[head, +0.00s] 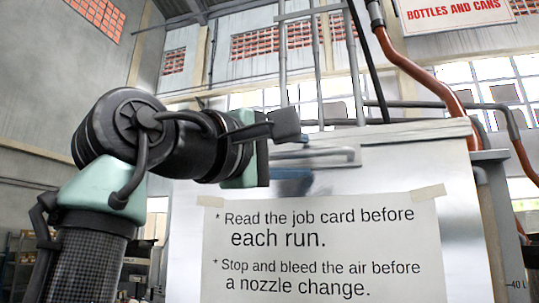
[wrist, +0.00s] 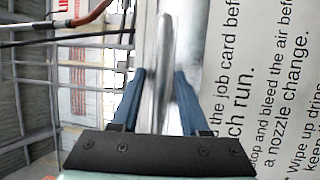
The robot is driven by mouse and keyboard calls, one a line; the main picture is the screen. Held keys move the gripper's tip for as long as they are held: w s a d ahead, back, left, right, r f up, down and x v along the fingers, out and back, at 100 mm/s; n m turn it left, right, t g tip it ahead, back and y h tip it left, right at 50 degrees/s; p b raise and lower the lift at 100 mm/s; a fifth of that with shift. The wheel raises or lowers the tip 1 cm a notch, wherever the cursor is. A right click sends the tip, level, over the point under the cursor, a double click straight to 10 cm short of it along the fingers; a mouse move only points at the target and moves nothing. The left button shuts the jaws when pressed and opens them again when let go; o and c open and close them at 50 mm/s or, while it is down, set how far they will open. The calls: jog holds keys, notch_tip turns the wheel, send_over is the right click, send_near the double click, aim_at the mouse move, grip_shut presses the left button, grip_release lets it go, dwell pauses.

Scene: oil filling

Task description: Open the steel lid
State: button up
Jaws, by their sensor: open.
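The steel lid (head: 415,133) tops a large white-fronted cabinet in the head view. A grey bar handle (head: 335,155) sticks out along its front, above a paper notice. My gripper (head: 303,157) comes in from the left at the handle's left part. In the wrist view, the two blue fingers of my gripper (wrist: 160,75) are spread apart. The handle (wrist: 165,45) runs lengthwise in the space between them. I cannot tell whether either finger touches it. The lid looks shut.
The paper notice (head: 320,245) is taped to the cabinet front (head: 465,240). A copper-coloured pipe (head: 425,75) and grey pipes rise behind and right of the cabinet. A red-lettered sign (head: 455,15) hangs at the upper right. Open space lies above the lid.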

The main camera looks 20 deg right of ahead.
grip_shut()
jog(key=shift+f, duration=0.1)
dwell(1.4)
